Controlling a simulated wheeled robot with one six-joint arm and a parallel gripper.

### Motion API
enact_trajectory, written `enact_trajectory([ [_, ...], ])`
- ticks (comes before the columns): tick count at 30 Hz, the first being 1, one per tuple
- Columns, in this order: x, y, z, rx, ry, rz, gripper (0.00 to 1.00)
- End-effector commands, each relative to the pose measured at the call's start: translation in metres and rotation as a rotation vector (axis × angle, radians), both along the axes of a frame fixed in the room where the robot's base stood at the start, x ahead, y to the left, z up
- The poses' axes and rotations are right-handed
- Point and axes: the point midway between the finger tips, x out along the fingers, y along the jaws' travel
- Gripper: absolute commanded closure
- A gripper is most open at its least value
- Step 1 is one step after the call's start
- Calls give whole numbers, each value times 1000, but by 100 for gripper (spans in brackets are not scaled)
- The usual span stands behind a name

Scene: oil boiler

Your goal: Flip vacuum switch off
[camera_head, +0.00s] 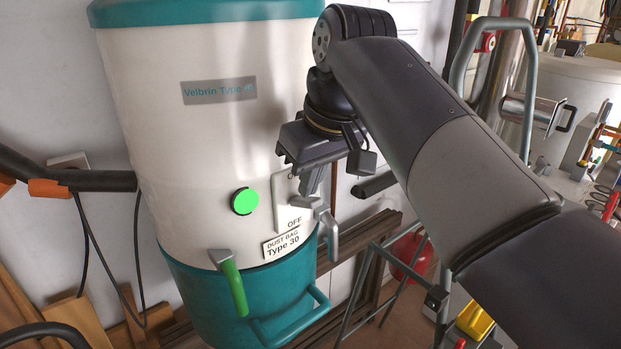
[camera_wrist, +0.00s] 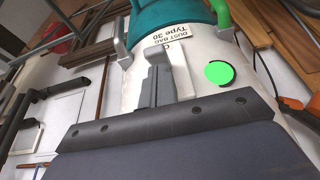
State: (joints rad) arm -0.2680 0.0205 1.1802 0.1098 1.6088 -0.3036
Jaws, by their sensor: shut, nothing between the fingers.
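The vacuum (camera_head: 200,130) is a tall white drum with teal top and bottom; it also shows, upside down, in the wrist view (camera_wrist: 130,80). My gripper (camera_head: 309,188) is shut and empty in front of the plate's right side. In the wrist view my gripper's fingers (camera_wrist: 155,65) cover part of the plate (camera_wrist: 181,78). A round green light (camera_head: 244,201) glows left of the plate.
A green-handled latch (camera_head: 232,282) and a grey latch (camera_head: 327,224) clamp the drum's lower rim near the plate. A black hose (camera_head: 95,180) joins at left. A metal frame (camera_head: 365,285) and red container (camera_head: 410,255) stand at right.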

Motion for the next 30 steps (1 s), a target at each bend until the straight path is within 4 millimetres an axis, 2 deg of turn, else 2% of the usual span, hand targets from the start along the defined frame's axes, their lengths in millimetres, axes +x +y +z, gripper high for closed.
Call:
enact_trajectory([
  [20, -4, -3, -7, 53, -80, 0, 100],
  [30, -13, -9, -23, 154, -231, -4, 100],
])
